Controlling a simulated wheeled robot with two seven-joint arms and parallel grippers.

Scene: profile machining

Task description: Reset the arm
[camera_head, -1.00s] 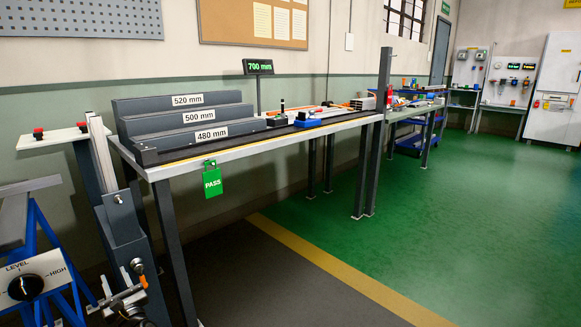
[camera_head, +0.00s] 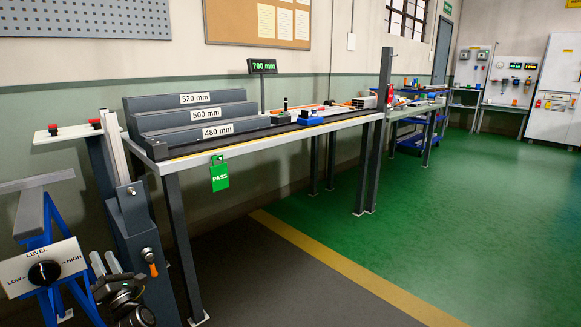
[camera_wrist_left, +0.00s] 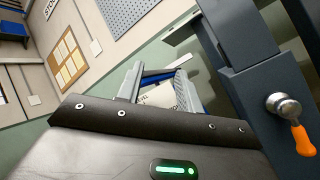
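My left gripper (camera_head: 105,262) is at the lower left in the head view, fingers pointing up. It is beside the blue stand with the LEVEL dial (camera_head: 43,272) and left of the grey post (camera_head: 134,215) with the orange-handled lever. In the left wrist view, my left gripper's two fingers (camera_wrist_left: 157,85) are apart, with nothing held between them. The orange-handled lever (camera_wrist_left: 303,138) shows at the right there. My right gripper is not in view.
A long workbench (camera_head: 250,146) carries grey stepped blocks marked 480, 500 and 520 mm (camera_head: 180,112). A green PASS tag (camera_head: 219,177) hangs from its front edge. A small white shelf with red buttons (camera_head: 70,133) is at the left. The green floor (camera_head: 440,230) at right is clear.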

